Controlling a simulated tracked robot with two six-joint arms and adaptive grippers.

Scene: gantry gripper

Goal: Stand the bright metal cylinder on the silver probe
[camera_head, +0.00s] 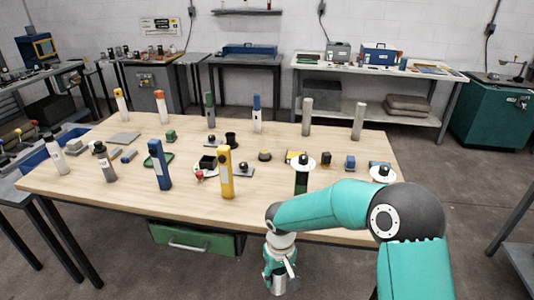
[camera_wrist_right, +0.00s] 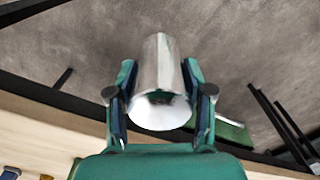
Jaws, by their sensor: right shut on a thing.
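The bright metal cylinder (camera_wrist_right: 157,75) is between the two fingers of my right gripper (camera_wrist_right: 160,90), which is shut on it. In the head view my right gripper (camera_head: 280,272) hangs low in front of the table's near edge, off the tabletop. Two plain silver-grey upright posts stand at the back right of the table: one post (camera_head: 307,117) and another post (camera_head: 358,121). I cannot tell for sure which upright is the silver probe. My left gripper is not in view.
On the wooden table (camera_head: 110,195), a yellow upright (camera_head: 226,172), a blue upright (camera_head: 159,165) and several other coloured uprights stand among small blocks and discs. A green drawer (camera_head: 190,238) hangs under the front edge. My right arm covers the table's front right.

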